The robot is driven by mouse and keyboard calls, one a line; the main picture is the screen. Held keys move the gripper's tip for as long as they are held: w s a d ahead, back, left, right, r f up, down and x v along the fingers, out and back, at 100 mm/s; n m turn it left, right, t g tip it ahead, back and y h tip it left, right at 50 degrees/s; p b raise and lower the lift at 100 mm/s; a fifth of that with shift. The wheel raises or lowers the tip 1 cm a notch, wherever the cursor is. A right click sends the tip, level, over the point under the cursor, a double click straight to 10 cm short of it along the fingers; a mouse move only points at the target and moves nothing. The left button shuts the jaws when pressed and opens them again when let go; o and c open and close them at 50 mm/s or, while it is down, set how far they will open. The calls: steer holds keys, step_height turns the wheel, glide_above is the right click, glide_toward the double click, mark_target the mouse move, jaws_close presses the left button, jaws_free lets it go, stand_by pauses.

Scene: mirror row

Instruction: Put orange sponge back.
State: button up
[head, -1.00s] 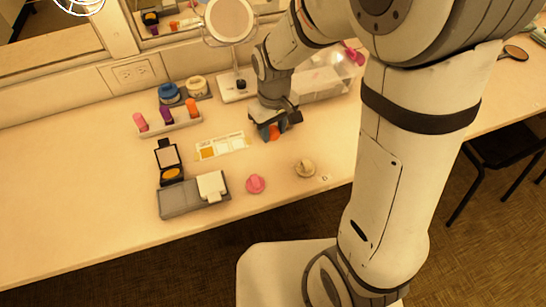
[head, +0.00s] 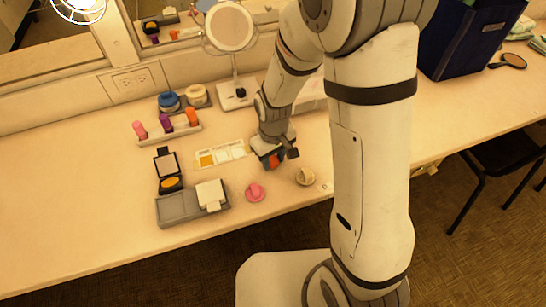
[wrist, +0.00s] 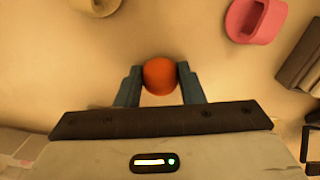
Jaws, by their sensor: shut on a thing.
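The orange sponge (wrist: 159,76) is round and sits between the two fingers of my gripper (wrist: 160,88) in the wrist view. My gripper is shut on it, and in the head view my gripper (head: 272,160) is above the table with a bit of the orange sponge (head: 274,161) showing. A pink cup-like holder (head: 255,192) stands to the lower left of it, and a cream holder (head: 305,176) to the lower right. The wrist view shows the pink holder (wrist: 262,20) with an opening, and part of the cream holder (wrist: 97,6). Both are apart from the sponge.
A grey tray (head: 176,208) with a white item and an open compact (head: 168,170) is at left. A rack of coloured tubes (head: 166,122), blue and cream jars and a round mirror (head: 230,28) stand behind. The left front of the table (head: 80,215) is clear.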

mark_target(273, 159)
steer(key=o, duration=0.9)
step_height(273, 159, up, 12)
steer(key=p, duration=0.1)
steer(key=s+d+r+m+t, duration=0.1)
steer(key=s+d+r+m, duration=0.1)
steer(key=s+d+r, duration=0.1)
steer(key=s+d+r+m, duration=0.2)
steer(key=s+d+r, duration=0.1)
steer(key=s+d, duration=0.2)
steer(key=s+d+r+m+t, duration=0.1)
steer(key=s+d+r+m, duration=0.1)
steer(key=s+d+r, duration=0.1)
steer(key=shift+s+d+t, duration=0.3)
steer(key=shift+s+d, duration=0.1)
steer(key=shift+d, duration=0.05)
steer(key=shift+r+p, duration=0.25)
steer(key=shift+p, duration=0.05)
